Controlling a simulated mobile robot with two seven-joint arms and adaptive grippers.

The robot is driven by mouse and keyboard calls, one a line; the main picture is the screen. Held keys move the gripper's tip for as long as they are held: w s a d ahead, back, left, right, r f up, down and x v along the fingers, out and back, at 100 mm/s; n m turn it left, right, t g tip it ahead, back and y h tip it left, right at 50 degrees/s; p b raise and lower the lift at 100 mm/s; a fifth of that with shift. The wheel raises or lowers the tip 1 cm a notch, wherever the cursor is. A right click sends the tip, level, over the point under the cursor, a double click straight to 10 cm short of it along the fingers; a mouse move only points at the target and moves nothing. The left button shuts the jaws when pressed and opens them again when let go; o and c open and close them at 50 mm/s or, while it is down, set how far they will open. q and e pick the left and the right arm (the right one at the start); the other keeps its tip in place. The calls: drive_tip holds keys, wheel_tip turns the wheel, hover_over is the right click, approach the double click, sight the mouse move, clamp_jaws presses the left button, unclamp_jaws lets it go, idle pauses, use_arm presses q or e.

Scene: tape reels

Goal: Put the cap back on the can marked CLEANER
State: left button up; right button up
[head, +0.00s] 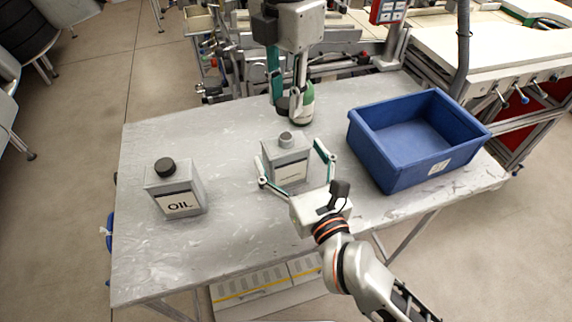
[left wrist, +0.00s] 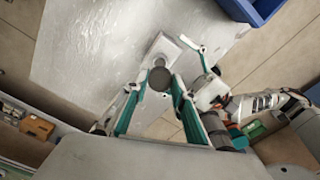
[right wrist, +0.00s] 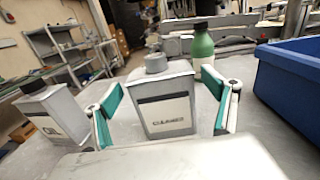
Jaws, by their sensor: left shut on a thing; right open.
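The CLEANER can (head: 290,168) is a grey square can upright on the table, with a bare grey neck on top; its label reads in the right wrist view (right wrist: 165,112). My right gripper (head: 290,150) is open, with one finger on each side of the can; in the right wrist view its fingers (right wrist: 163,92) flank the can. My left gripper (head: 287,98) is shut on a dark round cap (left wrist: 159,79). In the head view the cap appears above and behind the can's neck, apart from it. The left wrist view shows part of the can (left wrist: 165,46) beyond the cap.
A can marked OIL (head: 175,190) with a black cap stands at the left. A green bottle (head: 306,106) stands behind the CLEANER can. A blue bin (head: 440,168) sits on the right of the table (head: 235,235). The table's front left is clear.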

drive_tip(key=c, duration=1.7)
use_arm(q)
hover_over(286, 136)
drive_tip(key=shift+f, duration=2.5)
use_arm(e)
drive_tip(key=shift+o, duration=0.2)
use_arm(q)
drive_tip(key=shift+f, duration=0.15)
drive_tip(key=shift+f, duration=0.75)
drive_tip(key=shift+f, duration=0.55)
